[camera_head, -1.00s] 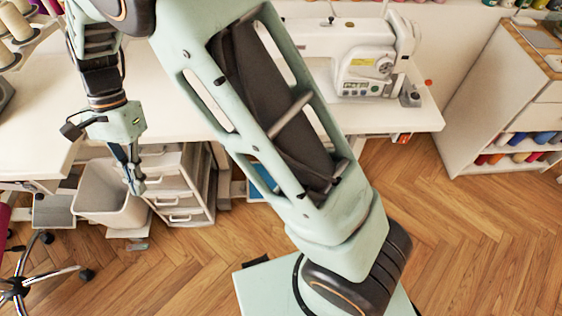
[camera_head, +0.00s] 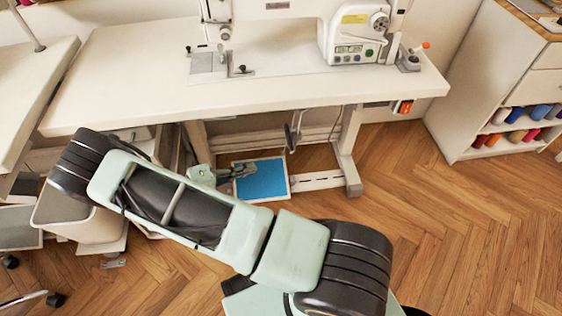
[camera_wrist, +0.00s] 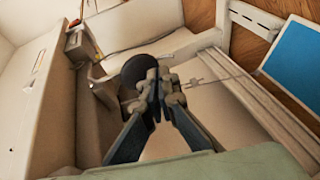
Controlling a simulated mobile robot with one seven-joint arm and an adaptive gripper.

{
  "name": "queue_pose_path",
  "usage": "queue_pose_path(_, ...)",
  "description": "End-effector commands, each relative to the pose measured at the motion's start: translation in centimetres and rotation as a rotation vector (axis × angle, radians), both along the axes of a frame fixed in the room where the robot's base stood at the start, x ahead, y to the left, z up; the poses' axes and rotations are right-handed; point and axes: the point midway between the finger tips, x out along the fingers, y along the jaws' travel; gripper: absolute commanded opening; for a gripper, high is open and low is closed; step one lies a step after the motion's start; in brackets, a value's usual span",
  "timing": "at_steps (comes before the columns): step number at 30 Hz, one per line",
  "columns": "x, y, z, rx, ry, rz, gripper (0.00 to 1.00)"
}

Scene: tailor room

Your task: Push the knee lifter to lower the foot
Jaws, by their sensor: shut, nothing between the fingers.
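The knee lifter (camera_head: 293,137) hangs under the sewing table as a dark pad on a thin rod. In the wrist view its round dark pad (camera_wrist: 138,68) shows just beyond my fingertips; I cannot tell whether they touch. My gripper (camera_wrist: 159,84) is shut and empty, its two fingertips together. In the head view my gripper (camera_head: 248,171) is low under the table, left of and below the lifter. The white sewing machine (camera_head: 345,28) stands on the table (camera_head: 290,86). Its needle and foot area (camera_head: 226,50) is too small to tell the foot's height.
A blue pedal plate (camera_head: 265,180) lies under the table near my gripper. A table leg (camera_head: 348,160) stands to its right, and a switch box (camera_head: 403,107) is under the right edge. A white bin (camera_head: 85,212) is at the left. The floor at right is clear.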

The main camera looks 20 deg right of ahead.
Motion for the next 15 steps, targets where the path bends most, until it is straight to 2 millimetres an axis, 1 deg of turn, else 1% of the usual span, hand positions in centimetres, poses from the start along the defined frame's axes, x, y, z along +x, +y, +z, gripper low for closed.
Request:
queue_pose_path(1, 0.7, -0.6, -1.6, -0.043, 0.0, 0.044, 0.0)
queue_pose_path(5, 2.3, -1.4, -2.8, -0.12, -0.003, 0.135, 0.0)
queue_pose_path(9, 3.3, -1.6, -3.3, -0.16, -0.003, 0.187, 0.0)
queue_pose_path(15, 3.5, -1.7, -3.3, -0.168, -0.005, 0.199, 0.0)
